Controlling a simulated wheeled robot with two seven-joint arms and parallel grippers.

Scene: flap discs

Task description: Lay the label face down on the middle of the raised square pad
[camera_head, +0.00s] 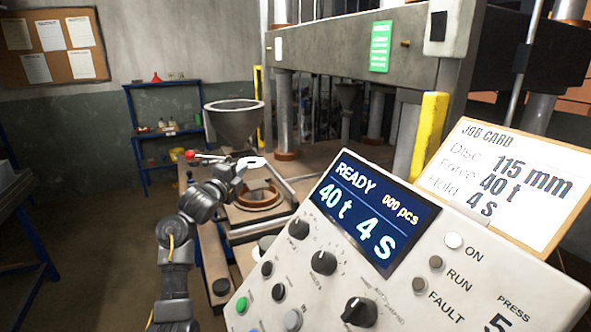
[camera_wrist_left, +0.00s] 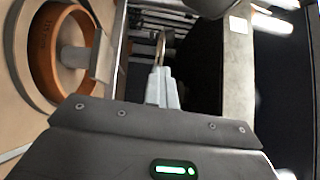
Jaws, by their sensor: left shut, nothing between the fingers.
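My left gripper (camera_head: 252,163) reaches in from the left over the press table. In the left wrist view its fingers (camera_wrist_left: 160,75) are together with nothing held between them. Below it in the head view an orange ring (camera_head: 259,197) sits on a pale square plate (camera_head: 238,215). The ring also shows at the upper left of the left wrist view (camera_wrist_left: 40,60), around a grey centre post (camera_wrist_left: 75,57). I cannot make out the label in either view, and I cannot tell whether the pale plate is the raised square pad. My right gripper is not in view.
A control panel (camera_head: 300,262) with a lit screen and a job card (camera_head: 500,185) fill the right front. A grey hopper (camera_head: 235,122) stands behind the gripper. A red knob (camera_head: 190,154) is close by. Press columns and a yellow guard (camera_head: 428,135) rise behind the panel.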

